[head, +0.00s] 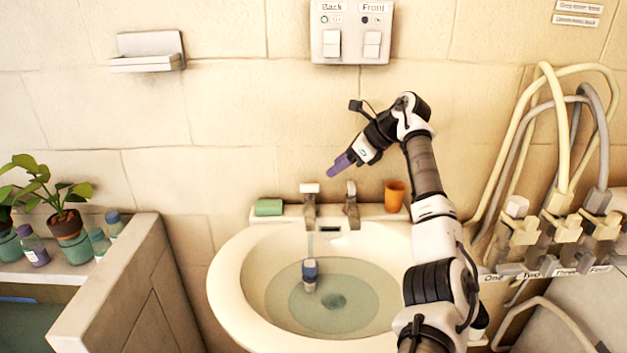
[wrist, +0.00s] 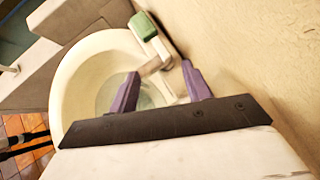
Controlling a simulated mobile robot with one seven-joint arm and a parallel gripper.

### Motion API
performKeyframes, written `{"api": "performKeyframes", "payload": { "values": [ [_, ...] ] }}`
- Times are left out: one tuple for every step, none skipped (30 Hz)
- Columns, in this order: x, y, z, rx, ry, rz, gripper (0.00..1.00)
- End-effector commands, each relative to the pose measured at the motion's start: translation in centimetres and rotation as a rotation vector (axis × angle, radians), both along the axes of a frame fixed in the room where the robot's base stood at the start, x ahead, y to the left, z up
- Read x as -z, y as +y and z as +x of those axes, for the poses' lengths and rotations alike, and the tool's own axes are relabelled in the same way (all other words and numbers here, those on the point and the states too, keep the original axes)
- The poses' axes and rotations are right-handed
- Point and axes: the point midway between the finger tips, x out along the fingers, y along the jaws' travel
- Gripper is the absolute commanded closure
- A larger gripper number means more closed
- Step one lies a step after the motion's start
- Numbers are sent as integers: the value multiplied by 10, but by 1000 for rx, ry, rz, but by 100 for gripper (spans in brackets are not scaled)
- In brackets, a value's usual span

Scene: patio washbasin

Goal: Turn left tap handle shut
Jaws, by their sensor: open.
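The left tap (head: 309,206) stands on the back rim of the washbasin, with a pale handle (head: 309,188) on top. A thin stream of water (head: 310,243) falls from its spout into the bowl. The right tap (head: 351,207) stands beside it. My gripper (head: 338,166) is open and empty, above and between the taps, apart from both. In the wrist view its purple fingers (wrist: 161,88) are spread, with the left tap (wrist: 153,66) showing beyond and between them. The right tap is mostly hidden there.
Hoses and valves (head: 560,230) are at the right. A switch panel (head: 351,32) is on the wall above.

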Motion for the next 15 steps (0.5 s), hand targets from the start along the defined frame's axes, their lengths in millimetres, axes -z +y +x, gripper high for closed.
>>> {"api": "performKeyframes", "payload": {
  "values": [
    [8,10,3,-4,2,2,51],
    [13,14,5,-4,2,2,51],
    [18,20,7,-4,3,2,51],
    [23,24,9,-4,3,2,51],
    [28,29,11,-4,3,2,51],
    [33,34,13,-4,3,3,51],
    [37,37,14,-3,2,2,51],
    [41,41,16,-3,2,2,51],
    [46,46,18,-3,2,3,51],
    [49,49,19,-3,2,3,51],
    [52,51,20,-2,2,2,51],
    [56,54,22,-1,2,2,51],
    [58,56,23,-1,2,3,51],
    [61,58,23,-1,2,3,51],
    [63,60,24,-1,1,3,51]
  ]
}}
